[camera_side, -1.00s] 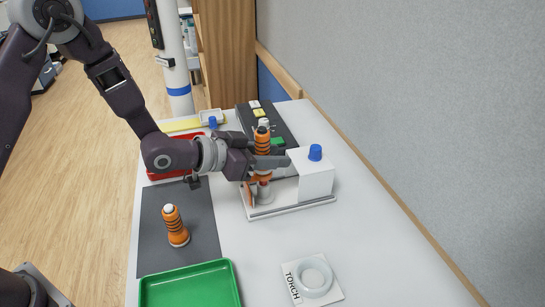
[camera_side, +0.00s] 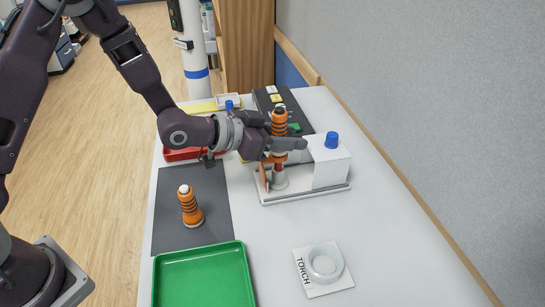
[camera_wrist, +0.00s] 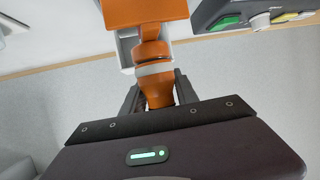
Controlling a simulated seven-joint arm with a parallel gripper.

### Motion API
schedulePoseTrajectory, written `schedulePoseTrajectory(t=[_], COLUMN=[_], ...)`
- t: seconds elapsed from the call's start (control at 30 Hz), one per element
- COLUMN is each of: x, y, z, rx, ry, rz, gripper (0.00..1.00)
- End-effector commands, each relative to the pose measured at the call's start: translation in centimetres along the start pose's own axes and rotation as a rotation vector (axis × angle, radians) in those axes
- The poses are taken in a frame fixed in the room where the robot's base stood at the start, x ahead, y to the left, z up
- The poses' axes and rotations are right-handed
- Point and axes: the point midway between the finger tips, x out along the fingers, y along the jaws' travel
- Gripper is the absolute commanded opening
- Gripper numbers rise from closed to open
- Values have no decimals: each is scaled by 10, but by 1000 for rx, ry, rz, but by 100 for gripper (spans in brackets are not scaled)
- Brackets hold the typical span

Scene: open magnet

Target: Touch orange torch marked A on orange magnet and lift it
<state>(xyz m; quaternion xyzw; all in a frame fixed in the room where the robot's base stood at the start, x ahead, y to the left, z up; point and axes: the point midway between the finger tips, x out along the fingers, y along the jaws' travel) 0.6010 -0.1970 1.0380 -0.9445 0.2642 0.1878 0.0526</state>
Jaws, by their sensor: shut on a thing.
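My gripper (camera_side: 286,143) is shut around the torch's body. The wrist view shows an orange body (camera_wrist: 155,90) with a pale band between the fingers, and a wider orange part at the top. A thin orange plate (camera_side: 262,176) stands at the fixture's left. A second orange torch (camera_side: 190,208) with a white top stands on the grey mat (camera_side: 175,238). I cannot read a letter A or tell whether the held torch touches the post.
The fixture's white block (camera_side: 328,165) with a blue knob stands right of my gripper. A green tray (camera_side: 203,250) is in front, with a white TORCH plate and ring (camera_side: 308,288) to its right. A red tray (camera_side: 180,155) and dark control box (camera_side: 262,97) lie behind.

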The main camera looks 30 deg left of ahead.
Motion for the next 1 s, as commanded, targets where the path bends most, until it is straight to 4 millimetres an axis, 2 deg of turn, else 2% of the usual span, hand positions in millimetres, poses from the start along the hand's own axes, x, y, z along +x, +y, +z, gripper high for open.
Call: schedulePoseTrajectory(t=[0.57,1.0], x=[0,-11], y=[0,0], z=[-1,-28], rx=[0,1], ry=[1,3], rz=[0,0], gripper=[0,0])
